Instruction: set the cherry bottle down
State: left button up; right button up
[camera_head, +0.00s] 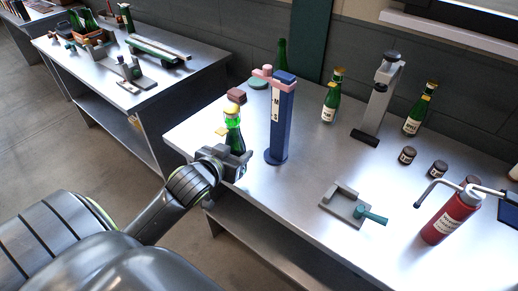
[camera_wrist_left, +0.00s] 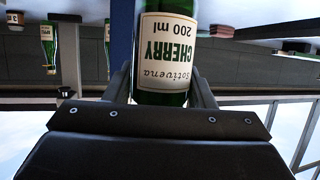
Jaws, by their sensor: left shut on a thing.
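The cherry bottle (camera_head: 235,138) is green and looks upright at the near left edge of the right-hand bench, just left of a blue post. My left gripper (camera_head: 238,164) is shut on it low down and hides its base in the head view, so I cannot tell whether it touches the bench. In the left wrist view the bottle (camera_wrist_left: 165,50) stands between the two fingers (camera_wrist_left: 160,88), its white CHERRY 200 ml label upside down in the picture. My right gripper is not in view.
Close by is the blue post (camera_head: 281,125) with a pink head. Green bottles (camera_head: 330,103) (camera_head: 413,115), a grey stand (camera_head: 380,88) and dark caps (camera_head: 407,156) are behind. A grey fixture (camera_head: 345,205) and red canister (camera_head: 452,217) are nearer right. Bare bench (camera_head: 310,170) lies between.

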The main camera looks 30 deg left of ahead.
pick_arm(q)
jog(key=shift+s+a+f, duration=0.75)
jog(key=shift+s+f, duration=0.05)
jog(key=shift+f, duration=0.05)
jog(key=shift+w+a, duration=0.1)
jog(key=r+p+x, duration=0.1)
jog(key=x, duration=0.4)
jog(key=w+r+p+x, duration=0.1)
jog(key=x, duration=0.5)
jog(key=r+p+x, duration=0.1)
jog(key=x, duration=0.5)
jog(key=shift+w+r, duration=0.1)
jog(key=shift+w, duration=0.3)
jog(key=shift+f, duration=0.2)
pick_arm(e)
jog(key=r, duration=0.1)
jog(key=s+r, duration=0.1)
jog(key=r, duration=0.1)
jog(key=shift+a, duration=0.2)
pick_arm(q)
jog(key=shift+f, duration=0.15)
jog(key=o, duration=1)
